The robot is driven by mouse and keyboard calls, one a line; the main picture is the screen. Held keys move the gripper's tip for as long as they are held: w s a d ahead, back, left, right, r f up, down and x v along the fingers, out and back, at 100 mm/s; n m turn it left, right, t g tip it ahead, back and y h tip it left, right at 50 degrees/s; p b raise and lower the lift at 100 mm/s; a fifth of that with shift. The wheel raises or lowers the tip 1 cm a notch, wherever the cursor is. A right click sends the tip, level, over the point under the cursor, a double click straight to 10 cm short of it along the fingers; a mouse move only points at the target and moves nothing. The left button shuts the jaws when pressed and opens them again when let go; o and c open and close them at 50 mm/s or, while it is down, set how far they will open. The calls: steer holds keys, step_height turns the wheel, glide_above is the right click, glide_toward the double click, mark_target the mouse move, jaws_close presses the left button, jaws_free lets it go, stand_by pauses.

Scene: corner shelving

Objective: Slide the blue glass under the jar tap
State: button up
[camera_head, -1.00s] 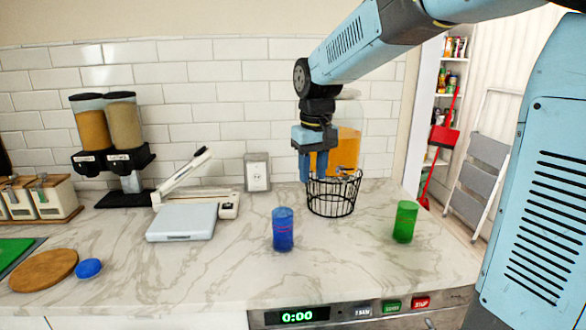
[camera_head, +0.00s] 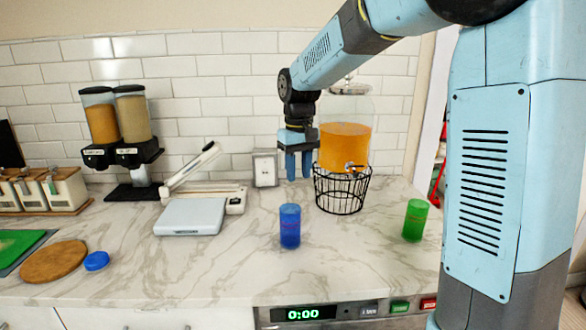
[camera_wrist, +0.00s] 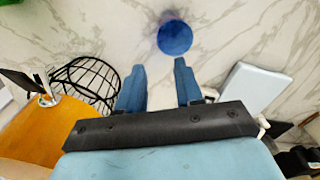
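The blue glass (camera_head: 290,227) stands upright on the marble counter, in front of and left of the jar stand. In the wrist view the blue glass (camera_wrist: 175,37) shows from above, beyond my fingertips. The glass jar (camera_head: 345,136) holds orange liquid and sits on a black wire stand (camera_head: 341,198). Its tap (camera_head: 349,167) is low on the jar's front. My gripper (camera_head: 298,177) points down, left of the jar and above and behind the blue glass. In the wrist view my gripper (camera_wrist: 160,70) has its two fingers apart with nothing between them.
A green glass (camera_head: 415,220) stands right of the stand. A white scale (camera_head: 190,217) and a lever device (camera_head: 205,195) are at left. A round wooden board (camera_head: 54,261) and blue lid (camera_head: 96,261) lie front left. Counter around the blue glass is clear.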

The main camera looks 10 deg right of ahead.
mark_target(298, 206)
step_height(298, 206, down, 13)
steer(key=shift+f, duration=0.2)
stand_by(0.4)
steer(key=shift+c, duration=0.4)
jaws_close()
